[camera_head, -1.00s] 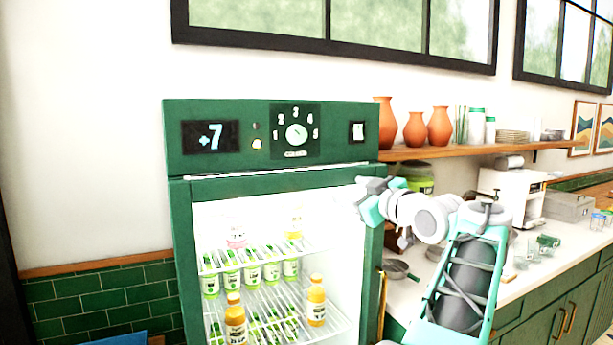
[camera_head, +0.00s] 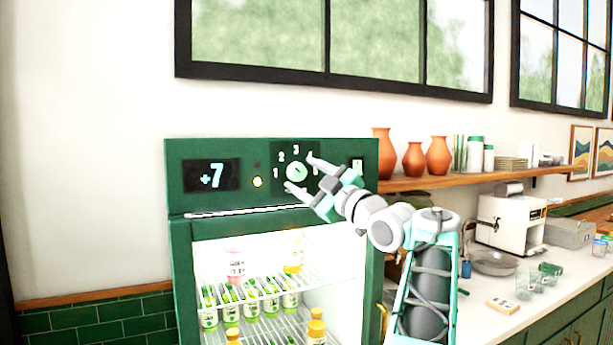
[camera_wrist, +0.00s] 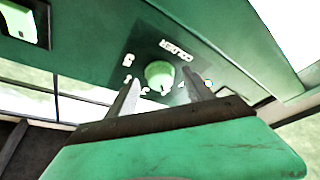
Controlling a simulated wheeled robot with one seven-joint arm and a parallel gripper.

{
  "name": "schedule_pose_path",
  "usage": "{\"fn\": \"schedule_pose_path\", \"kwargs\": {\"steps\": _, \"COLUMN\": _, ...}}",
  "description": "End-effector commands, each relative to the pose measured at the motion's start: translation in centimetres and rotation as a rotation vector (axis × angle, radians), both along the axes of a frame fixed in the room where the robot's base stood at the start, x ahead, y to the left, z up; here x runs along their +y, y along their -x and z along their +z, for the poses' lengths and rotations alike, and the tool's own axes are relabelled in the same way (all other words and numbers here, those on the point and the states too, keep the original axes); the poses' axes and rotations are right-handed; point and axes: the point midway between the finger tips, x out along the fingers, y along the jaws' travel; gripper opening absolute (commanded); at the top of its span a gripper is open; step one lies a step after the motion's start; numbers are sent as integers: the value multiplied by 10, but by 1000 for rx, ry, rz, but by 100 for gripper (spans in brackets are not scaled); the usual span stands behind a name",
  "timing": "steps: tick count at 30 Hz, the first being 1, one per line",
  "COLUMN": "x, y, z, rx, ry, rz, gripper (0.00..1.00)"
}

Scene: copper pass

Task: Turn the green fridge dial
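The green fridge (camera_head: 178,260) stands against the wall with a control panel along its top. Its round pale-green dial (camera_head: 297,172) sits on a dark square plate marked with numbers, and a display (camera_head: 211,175) to the left reads +7. My gripper (camera_head: 300,174) is raised in front of the dial, its two fingers spread apart, one toward the upper side and one toward the lower left. In the wrist view the dial (camera_wrist: 160,74) shows between the open fingers. I cannot tell whether either finger touches it.
A wooden shelf (camera_head: 455,182) with orange vases (camera_head: 438,155) is to the right. Bottles stand inside the fridge.

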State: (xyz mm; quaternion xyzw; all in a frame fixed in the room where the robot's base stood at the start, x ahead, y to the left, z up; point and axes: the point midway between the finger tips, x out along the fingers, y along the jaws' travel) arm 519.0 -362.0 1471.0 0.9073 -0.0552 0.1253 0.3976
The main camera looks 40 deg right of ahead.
Motion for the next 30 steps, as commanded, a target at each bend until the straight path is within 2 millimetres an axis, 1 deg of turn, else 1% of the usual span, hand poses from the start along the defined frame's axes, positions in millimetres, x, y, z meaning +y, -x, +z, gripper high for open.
{"fn": "schedule_pose_path", "kwargs": {"steps": 1, "x": 0, "y": 0, "z": 0, "rx": 0, "ry": 0, "rz": 0, "gripper": 57}}
{"fn": "schedule_pose_path", "kwargs": {"steps": 2, "x": 0, "y": 0, "z": 0, "rx": 0, "ry": 0, "rz": 0, "gripper": 55}}
{"fn": "schedule_pose_path", "kwargs": {"steps": 22, "x": 0, "y": 0, "z": 0, "rx": 1, "ry": -1, "rz": 0, "gripper": 0}}
{"fn": "schedule_pose_path", "kwargs": {"steps": 30, "x": 0, "y": 0, "z": -2, "rx": -5, "ry": -20, "rz": 1, "gripper": 0}}
